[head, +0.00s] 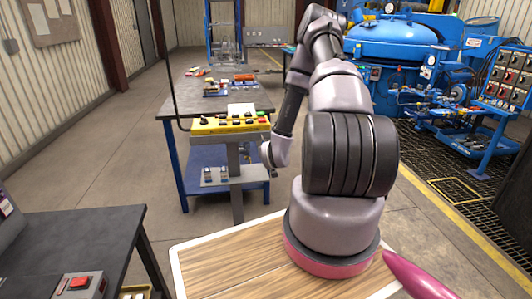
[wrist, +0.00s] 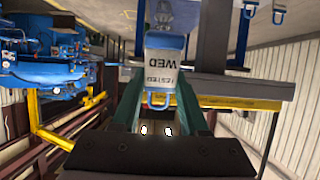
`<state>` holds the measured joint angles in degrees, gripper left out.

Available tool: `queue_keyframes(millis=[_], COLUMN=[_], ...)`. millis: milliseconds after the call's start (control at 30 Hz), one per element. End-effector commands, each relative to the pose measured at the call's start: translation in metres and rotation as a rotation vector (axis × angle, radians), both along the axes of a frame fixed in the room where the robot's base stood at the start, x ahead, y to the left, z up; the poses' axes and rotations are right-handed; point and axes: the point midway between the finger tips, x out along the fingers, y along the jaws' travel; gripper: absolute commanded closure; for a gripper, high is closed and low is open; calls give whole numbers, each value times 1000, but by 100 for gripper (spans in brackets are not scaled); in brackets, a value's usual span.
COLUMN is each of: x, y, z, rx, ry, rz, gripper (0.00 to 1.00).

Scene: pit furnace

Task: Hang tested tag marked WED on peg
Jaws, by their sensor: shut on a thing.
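My gripper (wrist: 163,92) has green fingers and is shut on a tag (wrist: 164,68) in the wrist view. The tag is pale with a blue loop and reads WED and TESTED, upside down in this view. In the head view the end of my arm is beside the pedestal under the yellow control box (head: 230,124). The gripper's fingers and the held tag are not clearly visible there. A grey plate (head: 238,182) low on the pedestal has small silver pieces (head: 208,175) at its left. I cannot make out a free peg.
A dark workbench (head: 172,103) with blue legs stands behind the pedestal. A dark table (head: 85,240) with a red-button box (head: 78,284) is at the lower left. The blue furnace (head: 395,45) is at the back right. Open floor (head: 90,150) lies left of the workbench.

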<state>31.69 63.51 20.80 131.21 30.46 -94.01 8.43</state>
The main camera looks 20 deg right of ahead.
Motion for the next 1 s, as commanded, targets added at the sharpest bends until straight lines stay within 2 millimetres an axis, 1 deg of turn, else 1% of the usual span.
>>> queue_keyframes(millis=[1000], x=[58], y=[-18], z=[-6], rx=[1], ry=[-1], rz=[-3], gripper=[100])
